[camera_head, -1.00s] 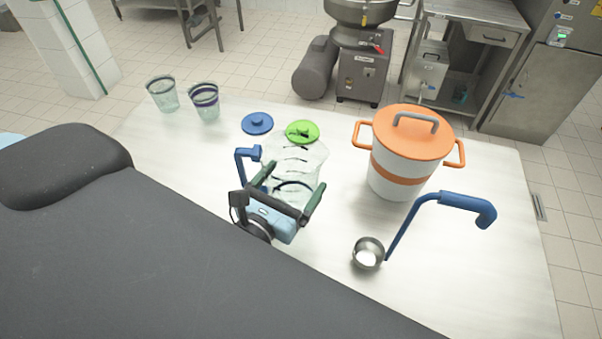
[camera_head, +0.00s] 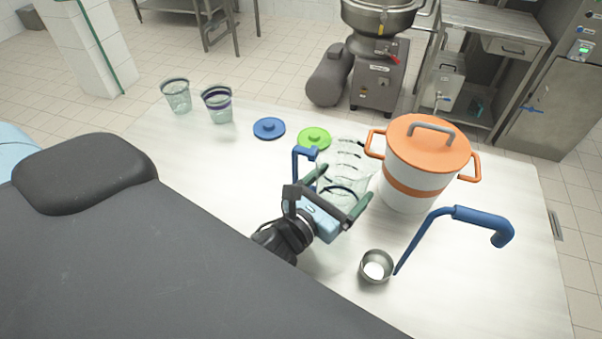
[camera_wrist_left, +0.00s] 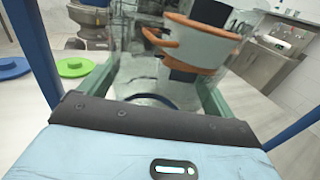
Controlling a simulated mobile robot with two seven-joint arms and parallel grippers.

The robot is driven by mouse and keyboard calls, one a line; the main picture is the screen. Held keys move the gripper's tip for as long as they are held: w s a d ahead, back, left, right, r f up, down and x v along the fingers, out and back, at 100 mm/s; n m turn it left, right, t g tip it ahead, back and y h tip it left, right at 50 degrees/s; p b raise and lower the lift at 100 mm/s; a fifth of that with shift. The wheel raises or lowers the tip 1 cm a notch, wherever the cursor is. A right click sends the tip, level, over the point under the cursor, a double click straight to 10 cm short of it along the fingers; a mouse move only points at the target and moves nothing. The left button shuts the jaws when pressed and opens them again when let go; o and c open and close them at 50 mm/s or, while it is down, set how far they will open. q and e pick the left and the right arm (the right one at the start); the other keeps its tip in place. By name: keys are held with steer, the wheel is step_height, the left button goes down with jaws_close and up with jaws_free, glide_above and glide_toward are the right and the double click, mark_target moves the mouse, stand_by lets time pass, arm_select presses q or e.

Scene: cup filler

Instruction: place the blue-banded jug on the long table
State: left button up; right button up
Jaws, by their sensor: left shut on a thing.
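The clear jug (camera_head: 346,160) has dark markings and a dark blue band near its base. My left gripper (camera_head: 344,201) is shut on the jug, its green fingers on either side of it. The jug is over the long table (camera_head: 200,165), just left of the orange-and-white pot (camera_head: 408,193). I cannot tell whether its base touches the tabletop. In the left wrist view the clear jug wall (camera_wrist_left: 140,75) is between the fingers, with the pot (camera_wrist_left: 195,45) seen behind it. My right gripper is not in view.
A blue lid (camera_head: 269,128) and a green lid (camera_head: 313,138) lie behind the jug. Two clear cups (camera_head: 176,96) (camera_head: 217,104) stand at the back left. A blue-handled ladle (camera_head: 377,267) is at the front right. The table's left middle is clear.

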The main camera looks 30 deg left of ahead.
arm_select(q)
steer(key=w+a+f, duration=0.1)
steer(key=a, duration=0.2)
steer(key=w+a+f, duration=0.1)
steer(key=a, duration=0.3)
steer(key=w+a+f+p, duration=0.1)
steer(key=a, duration=0.3)
steer(key=shift+f, duration=0.7)
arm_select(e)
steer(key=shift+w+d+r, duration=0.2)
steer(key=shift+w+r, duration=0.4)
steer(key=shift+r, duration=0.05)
